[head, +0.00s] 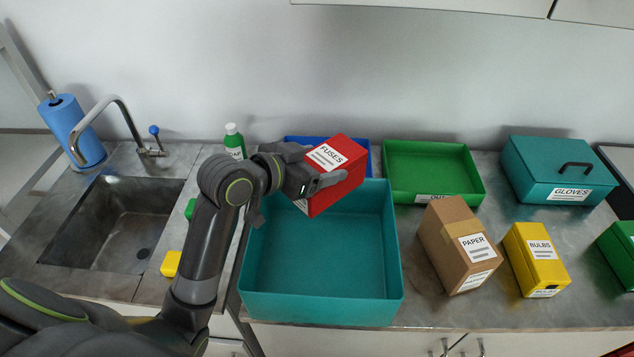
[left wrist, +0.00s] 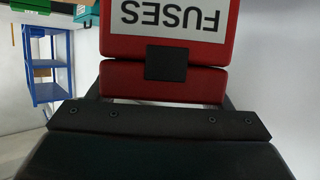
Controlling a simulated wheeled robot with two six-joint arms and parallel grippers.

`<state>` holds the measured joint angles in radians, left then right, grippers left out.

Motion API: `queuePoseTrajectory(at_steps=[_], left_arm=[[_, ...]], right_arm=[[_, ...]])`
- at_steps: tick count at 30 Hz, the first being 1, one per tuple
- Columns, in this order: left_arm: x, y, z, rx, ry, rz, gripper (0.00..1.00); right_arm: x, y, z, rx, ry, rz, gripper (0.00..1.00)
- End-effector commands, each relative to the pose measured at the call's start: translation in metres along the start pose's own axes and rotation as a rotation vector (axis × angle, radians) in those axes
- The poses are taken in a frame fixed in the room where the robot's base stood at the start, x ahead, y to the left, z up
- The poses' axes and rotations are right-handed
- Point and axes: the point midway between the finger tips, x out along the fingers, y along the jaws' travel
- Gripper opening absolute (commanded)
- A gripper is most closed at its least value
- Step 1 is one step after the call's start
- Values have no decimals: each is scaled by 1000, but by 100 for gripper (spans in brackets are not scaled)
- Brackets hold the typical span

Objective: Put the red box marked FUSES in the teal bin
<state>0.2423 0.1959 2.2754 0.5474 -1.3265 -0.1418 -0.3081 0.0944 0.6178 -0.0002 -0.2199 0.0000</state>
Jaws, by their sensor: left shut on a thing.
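The red box marked FUSES (head: 340,168) is held in my left gripper (head: 322,178) over the back part of the open teal bin (head: 320,308). The box is tilted, and its white label faces up. The teal bin stands on the counter and its visible inside is empty. In the left wrist view the red box (left wrist: 165,82) fills the space ahead of the gripper, its label upside down. My left gripper is shut on the box. My right gripper is not in view.
A blue bin (head: 362,146) and a green bin (head: 478,190) stand behind. A closed teal GLOVES box (head: 535,170), a PAPER carton (head: 440,240) and a yellow BULBS box (head: 520,262) stand to the right.

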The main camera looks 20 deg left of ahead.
Motion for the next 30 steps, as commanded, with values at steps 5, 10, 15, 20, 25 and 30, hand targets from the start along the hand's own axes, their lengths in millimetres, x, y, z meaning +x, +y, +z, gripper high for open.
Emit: queuePoseTrajectory(at_steps=[5,10,15,20,25,30], left_arm=[[6,1,17,-4,1,-1,33],[14,0,34,-1,3,-1,33],[15,0,36,2,6,-1,33],[16,0,37,2,5,-2,33],[17,0,41,1,1,-1,80],[17,0,40,1,1,-2,94]], right_arm=[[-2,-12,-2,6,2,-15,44],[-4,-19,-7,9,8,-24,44],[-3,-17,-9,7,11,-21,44],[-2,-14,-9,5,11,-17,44],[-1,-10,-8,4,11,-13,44],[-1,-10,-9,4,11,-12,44]])
